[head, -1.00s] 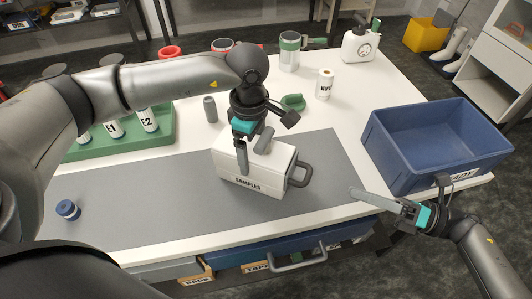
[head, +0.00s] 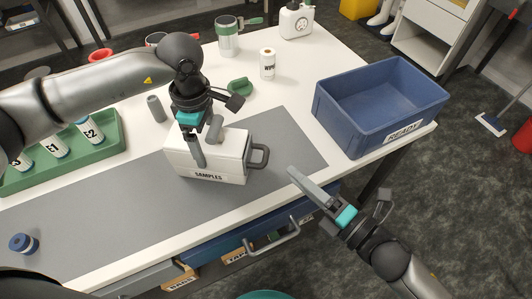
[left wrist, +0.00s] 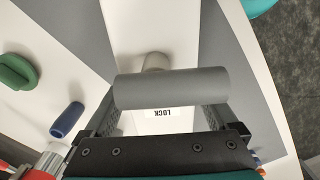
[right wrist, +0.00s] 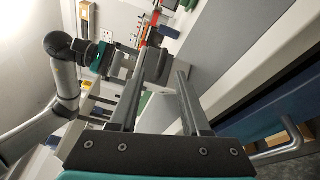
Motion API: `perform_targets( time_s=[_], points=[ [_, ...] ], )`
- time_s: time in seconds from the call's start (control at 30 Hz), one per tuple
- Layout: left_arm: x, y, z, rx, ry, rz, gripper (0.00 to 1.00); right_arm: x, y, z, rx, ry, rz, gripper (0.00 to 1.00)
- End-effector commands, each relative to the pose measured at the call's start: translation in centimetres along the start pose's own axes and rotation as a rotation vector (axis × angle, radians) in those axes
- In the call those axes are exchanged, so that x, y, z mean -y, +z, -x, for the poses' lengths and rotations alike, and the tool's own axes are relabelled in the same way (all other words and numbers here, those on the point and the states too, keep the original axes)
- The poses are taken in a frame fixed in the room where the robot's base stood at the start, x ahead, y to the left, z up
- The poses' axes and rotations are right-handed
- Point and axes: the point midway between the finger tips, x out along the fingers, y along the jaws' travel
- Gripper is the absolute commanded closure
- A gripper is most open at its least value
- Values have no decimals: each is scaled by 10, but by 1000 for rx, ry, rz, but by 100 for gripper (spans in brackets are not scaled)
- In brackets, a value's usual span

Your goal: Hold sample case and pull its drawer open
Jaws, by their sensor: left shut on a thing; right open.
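The white sample case (head: 238,143), labelled SAMPLES, stands upright on the grey mat. A dark grey drawer handle (head: 264,157) sticks out of its right end, and I see no gap at the drawer. My left gripper (head: 202,148) comes down from above onto the case top. In the left wrist view its fingers close around a grey bar (left wrist: 172,87), with a LOCK label (left wrist: 160,112) beyond it. My right gripper (head: 298,180) is open and empty, to the right of the drawer handle and apart from it. Its two fingers also show in the right wrist view (right wrist: 165,80).
A blue READY bin (head: 335,122) stands at the table's right. A green rack (head: 105,150) with labelled bottles is at the left. A bench drawer handle (head: 275,243) projects below the front edge.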

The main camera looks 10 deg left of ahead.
Motion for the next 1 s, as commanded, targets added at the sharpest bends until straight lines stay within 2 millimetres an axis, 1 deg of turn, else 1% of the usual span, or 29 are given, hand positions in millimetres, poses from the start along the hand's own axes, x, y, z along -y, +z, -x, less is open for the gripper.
perform_targets(
  time_s=[0.03,0.23,0.37,0.47,0.67,1.0],
  points=[
    [0,0,1,1,2,0,91,-3,-5,5,21,-24,-34,53],
    [0,0,1,1,2,0,91,-9,-14,16,81,-99,-127,53],
    [0,0,1,1,2,0,91,-10,-16,19,96,-119,-151,53],
    [0,0,1,1,2,0,91,-10,-15,15,100,-124,-155,53],
    [0,0,1,1,2,0,91,-8,-13,-6,99,-122,-155,53],
    [0,0,1,1,2,0,91,-1,-8,-57,99,-121,-153,53]
  ],
)
